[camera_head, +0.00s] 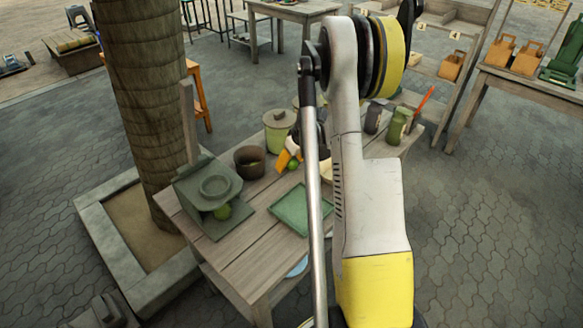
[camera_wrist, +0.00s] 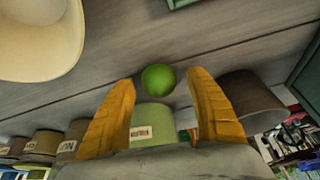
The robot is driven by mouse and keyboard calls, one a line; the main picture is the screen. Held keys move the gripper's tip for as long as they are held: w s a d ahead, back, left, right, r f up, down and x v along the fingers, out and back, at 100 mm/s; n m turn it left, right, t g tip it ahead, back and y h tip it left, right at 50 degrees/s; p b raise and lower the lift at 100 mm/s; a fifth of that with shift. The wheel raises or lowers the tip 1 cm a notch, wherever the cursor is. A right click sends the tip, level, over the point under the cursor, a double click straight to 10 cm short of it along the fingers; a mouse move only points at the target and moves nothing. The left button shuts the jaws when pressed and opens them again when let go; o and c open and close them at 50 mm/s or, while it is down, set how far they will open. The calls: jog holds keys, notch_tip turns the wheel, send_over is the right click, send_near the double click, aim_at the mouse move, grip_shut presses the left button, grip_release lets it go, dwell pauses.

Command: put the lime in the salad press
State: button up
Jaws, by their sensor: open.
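The lime (camera_wrist: 158,78) is a small green ball on the grey wooden table. It also shows in the head view (camera_head: 293,166), beside my orange fingers. My gripper (camera_wrist: 160,80) is open, with its fingertips on either side of the lime and a gap to each; I see no contact. In the head view my gripper (camera_head: 289,160) is low over the table, partly hidden by my arm. A green stand-like device (camera_head: 190,184) at the table's left end seems to be the salad press. A rounded green thing (camera_head: 222,211) shows under its round top.
A brown pot (camera_head: 249,168) and a lidded green canister (camera_head: 278,137) stand close to my gripper. A green tray (camera_head: 281,208) lies in front. A cream bowl (camera_wrist: 38,45) and several labelled jars (camera_wrist: 40,146) are nearby. A tree trunk (camera_head: 146,100) rises behind the press.

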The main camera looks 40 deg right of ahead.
jog(key=shift+r, duration=0.1)
jog(key=shift+c, duration=0.2)
jog(key=c, duration=1.2)
jog(key=shift+c, duration=0.7)
